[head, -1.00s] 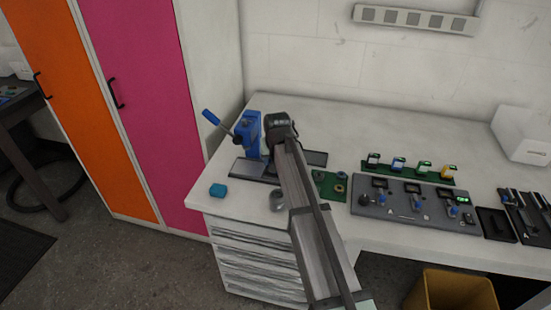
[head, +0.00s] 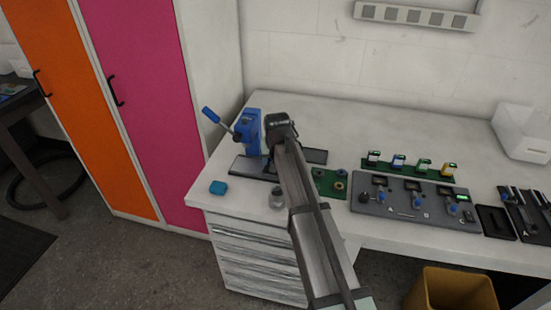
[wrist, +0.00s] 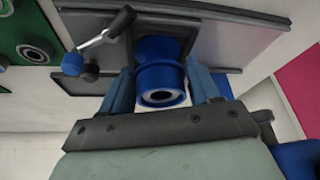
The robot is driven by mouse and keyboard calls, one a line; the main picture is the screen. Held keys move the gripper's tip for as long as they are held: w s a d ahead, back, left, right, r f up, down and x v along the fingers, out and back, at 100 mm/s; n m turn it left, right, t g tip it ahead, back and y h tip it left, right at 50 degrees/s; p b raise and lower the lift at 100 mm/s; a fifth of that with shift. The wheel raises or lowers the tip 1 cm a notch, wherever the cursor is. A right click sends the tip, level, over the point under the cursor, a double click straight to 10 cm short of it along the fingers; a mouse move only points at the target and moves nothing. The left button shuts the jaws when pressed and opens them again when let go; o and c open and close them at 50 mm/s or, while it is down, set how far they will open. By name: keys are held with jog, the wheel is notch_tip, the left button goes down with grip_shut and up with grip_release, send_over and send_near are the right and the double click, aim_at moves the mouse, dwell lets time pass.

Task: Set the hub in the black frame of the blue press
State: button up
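The blue hub (wrist: 161,82) is a short round cylinder with a flange and a pale-rimmed bore facing the wrist camera. It sits between the two fingers of my gripper (wrist: 162,88), which look closed against its sides. Behind the hub is a dark frame part (wrist: 160,22) on flat dark plates; whether the hub touches it is unclear. The blue press (head: 248,130) stands at the left of the bench with its blue lever raised. Its dark base (head: 252,168) is partly hidden by my arm. My gripper and the hub are hidden in the head view.
A green board (head: 327,190) with rings lies right of the press. A grey control panel (head: 415,203) is farther right. A silver lever (wrist: 103,32) is close to my left-hand finger in the wrist view.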

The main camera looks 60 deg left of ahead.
jog(key=o, duration=0.4)
jog(key=v, duration=1.3)
jog(key=shift+r, duration=0.35)
jog(key=shift+s+d, duration=0.1)
jog(key=shift+d, duration=0.05)
